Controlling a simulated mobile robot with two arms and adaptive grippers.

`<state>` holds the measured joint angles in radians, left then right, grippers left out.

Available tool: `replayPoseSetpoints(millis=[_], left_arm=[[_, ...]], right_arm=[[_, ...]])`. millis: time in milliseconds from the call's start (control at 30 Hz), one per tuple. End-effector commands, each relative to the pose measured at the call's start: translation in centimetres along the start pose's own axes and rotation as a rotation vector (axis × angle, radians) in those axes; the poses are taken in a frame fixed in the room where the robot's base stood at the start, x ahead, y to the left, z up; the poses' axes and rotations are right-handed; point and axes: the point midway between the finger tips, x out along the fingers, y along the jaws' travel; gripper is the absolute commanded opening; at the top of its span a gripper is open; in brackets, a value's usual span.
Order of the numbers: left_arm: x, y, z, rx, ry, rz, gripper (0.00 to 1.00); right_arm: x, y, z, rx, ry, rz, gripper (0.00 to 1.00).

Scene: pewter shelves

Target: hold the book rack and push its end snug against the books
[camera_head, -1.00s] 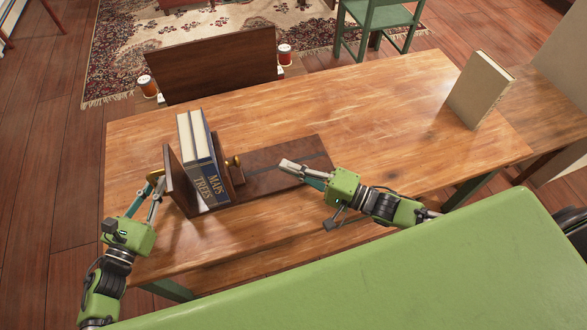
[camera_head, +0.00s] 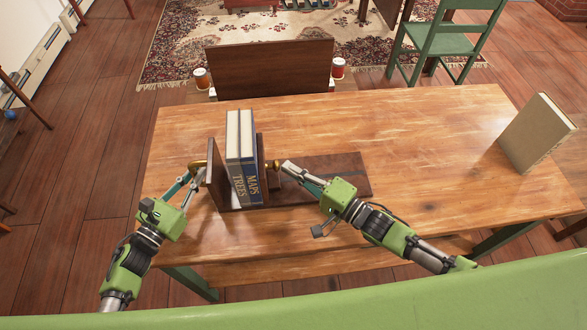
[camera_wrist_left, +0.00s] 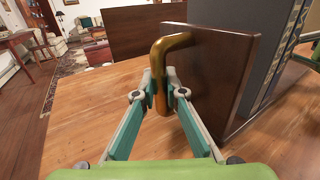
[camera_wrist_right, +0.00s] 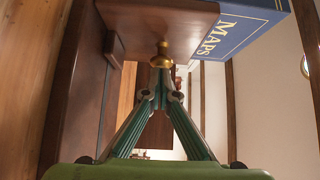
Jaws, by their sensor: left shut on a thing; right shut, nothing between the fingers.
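The book rack has a dark wooden base (camera_head: 335,172), a left end panel (camera_head: 214,180) with a brass handle (camera_wrist_left: 172,45), and a sliding end (camera_wrist_right: 165,22) with a brass knob (camera_wrist_right: 163,53). Two upright books, a grey TREES (camera_head: 238,178) and a blue MAPS (camera_head: 252,182), stand between the ends. My left gripper (camera_head: 195,171) is shut on the brass handle; it also shows in the left wrist view (camera_wrist_left: 160,82). My right gripper (camera_head: 284,165) is shut and empty, its tips right at the knob. I cannot tell whether they touch, or whether a gap separates the sliding end from MAPS.
The rack stands on a wooden table (camera_head: 420,140). A beige book (camera_head: 537,135) stands upright at the table's right. The table between rack and beige book is clear.

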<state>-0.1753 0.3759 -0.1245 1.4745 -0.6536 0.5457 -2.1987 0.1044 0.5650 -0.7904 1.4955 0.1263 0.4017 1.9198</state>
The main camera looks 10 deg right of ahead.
Motion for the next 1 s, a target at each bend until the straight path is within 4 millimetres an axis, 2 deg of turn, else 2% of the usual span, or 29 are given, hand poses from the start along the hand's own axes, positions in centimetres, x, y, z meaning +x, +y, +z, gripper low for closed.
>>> replayPoseSetpoints(millis=[300,400,767,867,1000], left_arm=[[0.0,-0.3,-0.1,-0.001,0.0,-0.005,0.0],[0.0,-0.3,-0.1,-0.001,0.0,-0.006,0.0],[0.0,-0.2,-0.1,-0.001,0.0,-0.004,0.0],[0.0,-0.2,-0.1,-0.001,0.0,-0.004,0.0],[0.0,-0.2,-0.1,-0.001,0.0,-0.003,0.0]], right_arm=[[3.0,-0.1,3.1,0.004,-0.003,-0.003,0.0],[3.3,0.0,3.4,0.002,-0.002,-0.001,0.0],[2.9,0.0,3.0,0.0,-0.002,0.0,0.0],[2.0,0.1,2.1,-0.003,-0.002,0.001,0.0],[-0.1,0.1,0.2,-0.003,-0.003,0.004,0.0]])
